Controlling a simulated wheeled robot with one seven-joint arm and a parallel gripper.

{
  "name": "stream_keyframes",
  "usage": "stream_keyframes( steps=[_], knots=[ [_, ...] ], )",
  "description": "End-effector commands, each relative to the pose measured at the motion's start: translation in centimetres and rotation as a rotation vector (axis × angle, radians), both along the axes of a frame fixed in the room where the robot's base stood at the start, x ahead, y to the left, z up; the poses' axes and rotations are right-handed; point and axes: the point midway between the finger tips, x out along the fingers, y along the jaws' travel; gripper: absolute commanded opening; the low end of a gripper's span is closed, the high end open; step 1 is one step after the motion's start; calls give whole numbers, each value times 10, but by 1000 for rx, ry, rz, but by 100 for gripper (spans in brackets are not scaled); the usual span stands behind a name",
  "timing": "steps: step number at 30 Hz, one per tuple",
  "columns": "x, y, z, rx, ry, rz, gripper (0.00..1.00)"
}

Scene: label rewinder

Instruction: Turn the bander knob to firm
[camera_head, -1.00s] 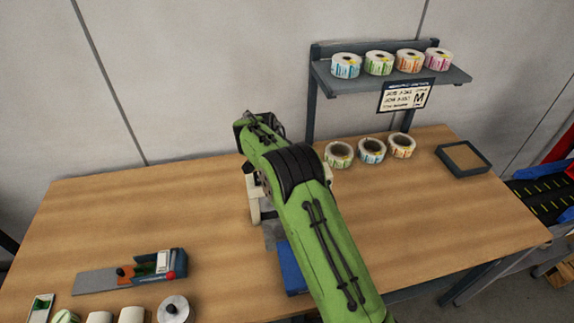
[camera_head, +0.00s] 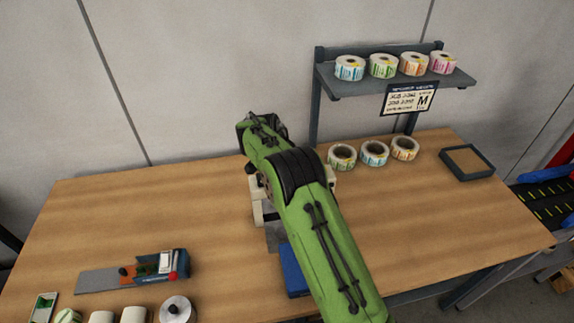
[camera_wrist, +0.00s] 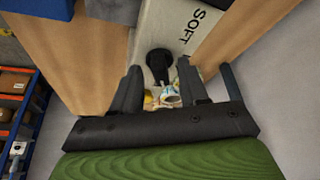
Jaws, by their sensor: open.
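The black bander knob (camera_wrist: 158,62) shows in the wrist view on the pale face of the bander (camera_wrist: 172,26). The word SOFT is printed on that face at upper right; no other setting word is readable. My gripper (camera_wrist: 160,78) is open, and its two dark fingers stand on either side below the knob in the picture. I cannot tell whether they touch it. In the head view my green arm hides most of the bander; only cream parts (camera_head: 257,208) show beside it. The knob is hidden there.
Label rolls (camera_head: 374,153) stand on the wooden table (camera_head: 130,220) right of my arm, under a grey shelf (camera_head: 455,77) with more rolls. A shallow tray (camera_head: 466,162) is at right. A small dispenser (camera_head: 150,267) lies at left. The table's left middle is clear.

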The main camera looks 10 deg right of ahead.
Motion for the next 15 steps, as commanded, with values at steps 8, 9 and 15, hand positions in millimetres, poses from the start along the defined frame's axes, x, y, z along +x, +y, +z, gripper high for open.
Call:
stream_keyframes(
  steps=[8,9,15],
  knots=[
    [-11,22,61,0,-8,3,44],
    [-13,27,71,0,-7,4,44],
    [-23,44,122,0,-5,2,44]
  ],
)
